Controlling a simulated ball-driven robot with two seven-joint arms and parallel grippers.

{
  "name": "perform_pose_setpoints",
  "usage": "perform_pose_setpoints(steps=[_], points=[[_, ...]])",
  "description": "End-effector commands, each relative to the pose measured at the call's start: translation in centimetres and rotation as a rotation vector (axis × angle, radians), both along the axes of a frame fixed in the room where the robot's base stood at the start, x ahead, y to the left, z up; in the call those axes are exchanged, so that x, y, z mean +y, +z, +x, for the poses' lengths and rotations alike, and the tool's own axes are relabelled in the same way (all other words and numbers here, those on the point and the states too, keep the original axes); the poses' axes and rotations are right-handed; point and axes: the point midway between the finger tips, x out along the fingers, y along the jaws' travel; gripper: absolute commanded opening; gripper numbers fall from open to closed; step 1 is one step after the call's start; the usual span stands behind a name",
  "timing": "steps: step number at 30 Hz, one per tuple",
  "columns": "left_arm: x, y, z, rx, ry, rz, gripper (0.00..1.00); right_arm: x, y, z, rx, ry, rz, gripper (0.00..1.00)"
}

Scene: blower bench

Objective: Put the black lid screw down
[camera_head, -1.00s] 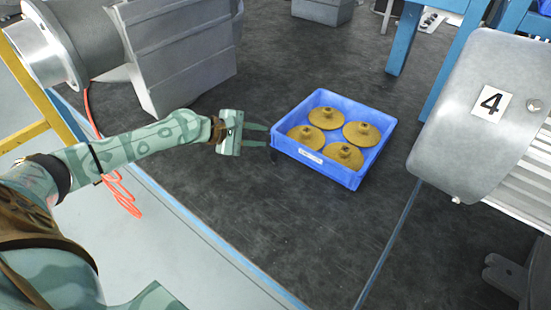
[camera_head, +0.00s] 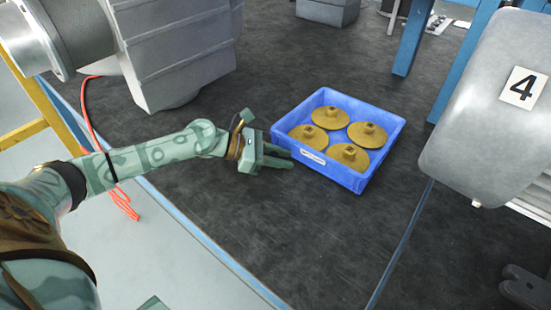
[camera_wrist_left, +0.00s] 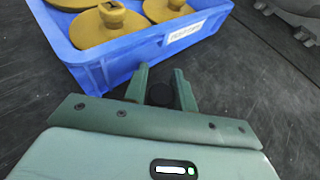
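My left gripper (camera_head: 278,157) is over the dark mat, just left of the blue crate's near left side. In the left wrist view its two fingers (camera_wrist_left: 161,82) stand a little apart, with the dark round black lid screw (camera_wrist_left: 159,94) between them. The fingers appear closed on the screw, which fills most of the gap; its lower part is hidden by the gripper body. I cannot make out the screw in the head view.
The blue crate (camera_head: 335,174) holds several brass-coloured discs (camera_head: 349,156). A grey ribbed machine housing (camera_head: 185,50) stands at upper left, and a grey rounded housing marked 4 (camera_head: 485,120) at right. The dark mat (camera_head: 270,225) is clear in front of the crate.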

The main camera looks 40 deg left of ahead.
Motion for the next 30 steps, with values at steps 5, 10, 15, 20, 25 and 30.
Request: perform_pose_setpoints(steps=[5, 10, 15, 20, 25, 30], points=[[0.0, 0.1, 0.0, -0.001, 0.0, 0.001, 0.27, 0.0, 0.1, 0.0, -0.001, 0.0, 0.0, 0.44], [0.0, 0.1, 0.0, -0.001, 0.0, 0.001, 0.0, 0.0, 0.1, 0.0, -0.001, 0.0, 0.0, 0.44], [0.0, 0.1, 0.0, -0.001, 0.0, 0.001, 0.0, 0.0, 0.1, 0.0, -0.001, 0.0, 0.0, 0.44], [0.0, 0.5, -0.3, -0.002, 0.001, 0.0, 0.0, 0.0, 0.4, 0.2, -0.006, 0.0, 0.0, 0.44], [0.1, 2.3, -0.8, -0.007, 0.001, 0.001, 0.0, 0.0, 1.5, 0.9, -0.021, 0.0, 0.0, 0.44], [0.1, 5.4, -0.8, -0.009, -0.001, 0.002, 0.0, 0.0, 3.0, 1.7, -0.04, 0.0, 0.0, 0.44]])
